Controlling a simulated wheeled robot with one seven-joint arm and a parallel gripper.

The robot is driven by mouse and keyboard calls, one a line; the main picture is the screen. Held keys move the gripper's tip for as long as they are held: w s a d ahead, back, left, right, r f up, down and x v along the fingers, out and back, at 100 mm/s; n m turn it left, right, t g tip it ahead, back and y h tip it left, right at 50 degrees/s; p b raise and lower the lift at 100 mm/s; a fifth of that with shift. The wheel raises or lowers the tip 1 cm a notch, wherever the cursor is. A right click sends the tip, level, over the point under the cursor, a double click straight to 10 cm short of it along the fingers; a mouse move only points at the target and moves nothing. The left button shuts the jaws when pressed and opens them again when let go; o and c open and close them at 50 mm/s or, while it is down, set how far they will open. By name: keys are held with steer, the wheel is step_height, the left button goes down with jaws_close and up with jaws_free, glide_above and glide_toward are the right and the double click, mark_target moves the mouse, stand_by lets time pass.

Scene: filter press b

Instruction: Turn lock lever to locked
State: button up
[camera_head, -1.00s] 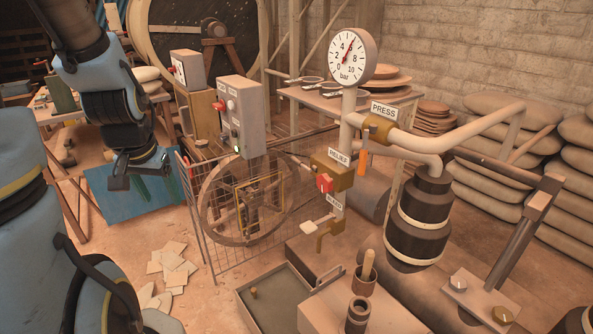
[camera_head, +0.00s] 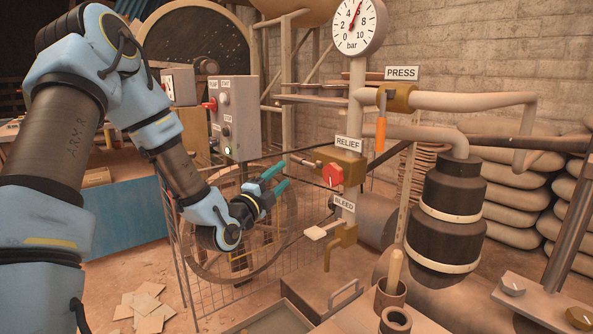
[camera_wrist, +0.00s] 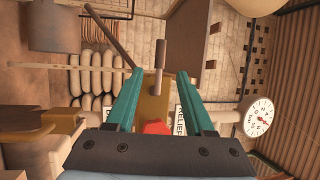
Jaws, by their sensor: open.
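No label reading "lock" shows, so I cannot tell for sure which lever is the lock lever. A small lever with a grey-brown grip (camera_head: 303,162) sticks out left from the brass RELIEF valve block (camera_head: 350,166). In the wrist view this grip (camera_wrist: 160,54) stands on a thin stem between and beyond my fingertips, apparently untouched. My gripper (camera_head: 280,178) is open and empty, left of the RELIEF block; its teal fingers also show in the wrist view (camera_wrist: 160,72). A red knob (camera_head: 333,174) sits on the block's front, and it shows near the palm in the wrist view (camera_wrist: 157,127).
An orange-handled lever (camera_head: 380,134) hangs down at the PRESS valve (camera_head: 398,97). A white-handled BLEED tap (camera_head: 323,230) is below the block. A gauge (camera_head: 357,26) stands above. A control box (camera_head: 235,118) and wire mesh (camera_head: 205,270) are near my arm.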

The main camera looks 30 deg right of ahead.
mark_target(297, 162)
steer(key=x, duration=1)
steer(key=shift+w, duration=0.1)
jaws_close()
stand_by(1.2)
